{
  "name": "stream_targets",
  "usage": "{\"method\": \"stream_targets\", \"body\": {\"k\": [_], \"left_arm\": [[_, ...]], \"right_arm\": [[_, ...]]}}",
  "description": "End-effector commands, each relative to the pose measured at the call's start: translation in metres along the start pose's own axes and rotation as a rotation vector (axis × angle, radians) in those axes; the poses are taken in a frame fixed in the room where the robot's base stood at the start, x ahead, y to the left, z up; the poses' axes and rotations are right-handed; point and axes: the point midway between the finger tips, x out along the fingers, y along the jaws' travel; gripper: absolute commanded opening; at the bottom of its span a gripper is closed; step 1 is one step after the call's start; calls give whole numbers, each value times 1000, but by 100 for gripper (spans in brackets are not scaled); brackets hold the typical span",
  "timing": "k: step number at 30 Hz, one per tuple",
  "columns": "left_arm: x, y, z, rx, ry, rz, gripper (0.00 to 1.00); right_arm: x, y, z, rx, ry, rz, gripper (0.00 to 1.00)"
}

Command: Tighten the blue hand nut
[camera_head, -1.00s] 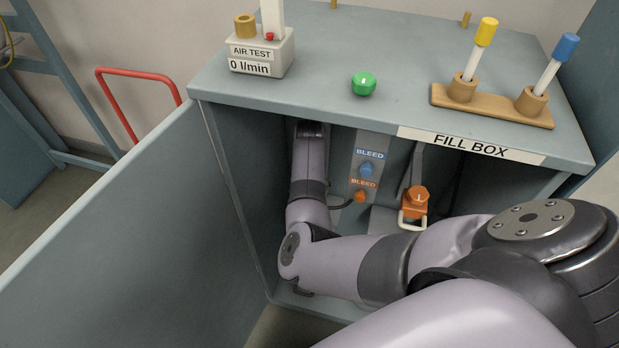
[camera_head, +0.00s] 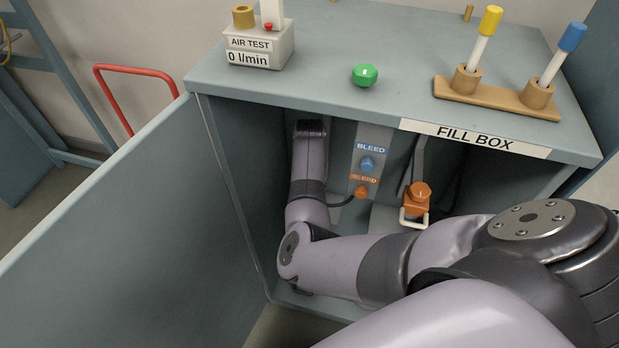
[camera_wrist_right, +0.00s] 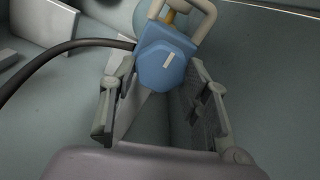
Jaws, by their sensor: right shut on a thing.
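The blue hand nut (camera_wrist_right: 165,68) shows in the right wrist view as a faceted blue block with a short white mark on its front face. My right gripper (camera_wrist_right: 160,78) has a finger on either side of it and is shut on it. A pale yoke (camera_wrist_right: 188,20) stands behind the nut, with a bit of brass inside. In the head view my right arm reaches into the fill box (camera_head: 300,95); its gripper and the blue nut are hidden there. My left gripper is in neither view.
An orange hand nut (camera_head: 418,192) on a similar yoke sits right of my arm. A blue bleed knob (camera_head: 367,164) and an orange one (camera_head: 361,192) are on the back panel. The open door (camera_head: 130,220) stands left. A dark hose (camera_wrist_right: 55,60) runs to the nut.

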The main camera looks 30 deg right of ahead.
Motion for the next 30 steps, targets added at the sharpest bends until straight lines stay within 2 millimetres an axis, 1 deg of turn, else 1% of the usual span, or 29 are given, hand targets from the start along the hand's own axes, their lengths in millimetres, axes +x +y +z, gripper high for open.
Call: {"method": "stream_targets", "body": {"k": [1,5,14,20,30], "left_arm": [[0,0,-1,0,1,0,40],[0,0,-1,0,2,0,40],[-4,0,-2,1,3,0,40],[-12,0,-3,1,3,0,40],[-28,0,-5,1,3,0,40]], "right_arm": [[0,0,0,0,-1,-1,24],[0,0,0,0,-1,-1,15],[-1,0,0,38,-2,-1,15],[-2,0,1,146,-3,0,15],[-2,2,1,450,-3,0,15]]}}
